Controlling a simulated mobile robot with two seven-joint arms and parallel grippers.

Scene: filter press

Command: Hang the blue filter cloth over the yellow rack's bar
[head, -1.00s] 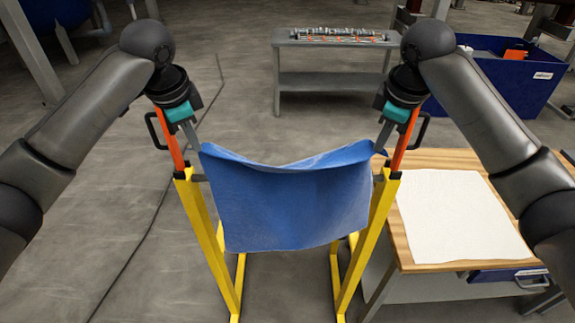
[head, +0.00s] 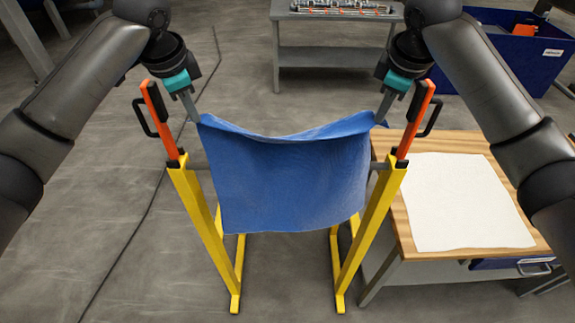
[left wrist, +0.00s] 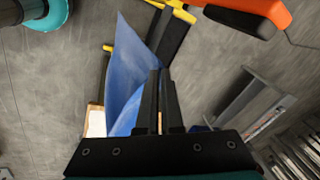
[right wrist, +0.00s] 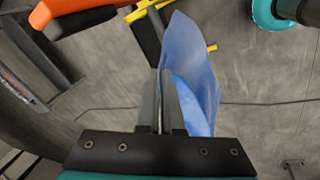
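The blue filter cloth (head: 283,185) is spread between my grippers and hangs down between the posts of the yellow rack (head: 205,235). My left gripper (head: 194,113) is shut on its upper left corner; my right gripper (head: 382,115) is shut on its upper right corner. The top edge sags in the middle. The grey bar (head: 378,165) shows only beside the cloth; its middle is hidden behind the cloth. Both wrist views show closed fingers, left (left wrist: 160,85) and right (right wrist: 165,85), with the cloth at them.
Orange uprights with black handles, left (head: 161,120) and right (head: 415,118), stand on the rack posts just outside my grippers. A wooden table (head: 400,240) with a white cloth (head: 455,200) is close on the right. A grey bench (head: 330,50) and blue bin (head: 510,45) stand behind.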

